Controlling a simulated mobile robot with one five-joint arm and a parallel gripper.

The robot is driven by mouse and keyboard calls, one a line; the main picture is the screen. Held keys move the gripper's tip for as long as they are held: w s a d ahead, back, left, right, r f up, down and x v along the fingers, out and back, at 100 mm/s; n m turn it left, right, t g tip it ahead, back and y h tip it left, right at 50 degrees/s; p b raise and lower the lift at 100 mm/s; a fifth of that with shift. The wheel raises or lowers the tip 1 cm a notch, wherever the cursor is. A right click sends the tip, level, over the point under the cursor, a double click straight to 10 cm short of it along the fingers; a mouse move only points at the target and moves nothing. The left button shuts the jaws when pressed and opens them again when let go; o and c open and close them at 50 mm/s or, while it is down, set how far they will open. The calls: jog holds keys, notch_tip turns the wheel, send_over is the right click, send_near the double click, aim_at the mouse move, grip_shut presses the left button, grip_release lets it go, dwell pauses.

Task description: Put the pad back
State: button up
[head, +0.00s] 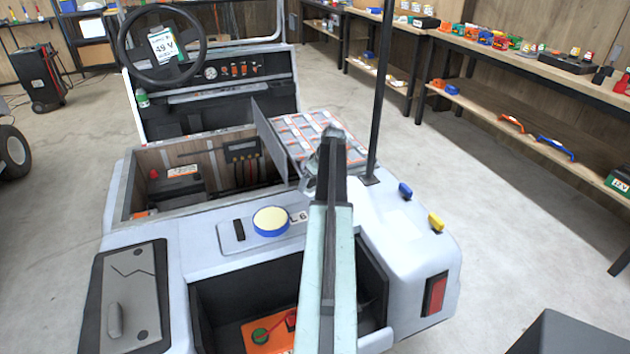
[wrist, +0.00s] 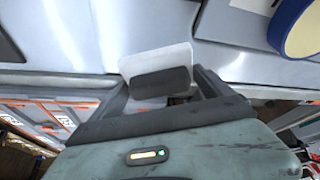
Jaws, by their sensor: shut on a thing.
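My gripper (wrist: 165,88) is shut on a small dark grey pad (wrist: 160,82) with a pale, whitish flat part (wrist: 155,57) on its far side. The pad sits between the two dark fingers, over the cart's pale surface; I cannot tell whether it touches it. In the head view, my gripper (head: 326,165) is over the cart's rear deck (head: 200,240), by the raised lid, and my arm hides the pad. A grey plate (head: 225,240) on the deck bears a small dark strip (head: 239,230) and part of a label.
A blue tin with a cream top (head: 270,221) stands on the plate. The open battery bay (head: 215,165) lies beyond. A black post (head: 380,90) rises right of my gripper. Blue (head: 405,191) and yellow (head: 436,222) blocks sit on the right deck. An open rear compartment (head: 230,300) is below.

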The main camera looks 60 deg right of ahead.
jog(key=o, duration=0.9)
jog(key=shift+r+p, duration=0.45)
jog(key=shift+p, duration=0.15)
jog(key=p+v, duration=1.1)
jog(key=v, duration=0.1)
jog(key=shift+r, duration=0.1)
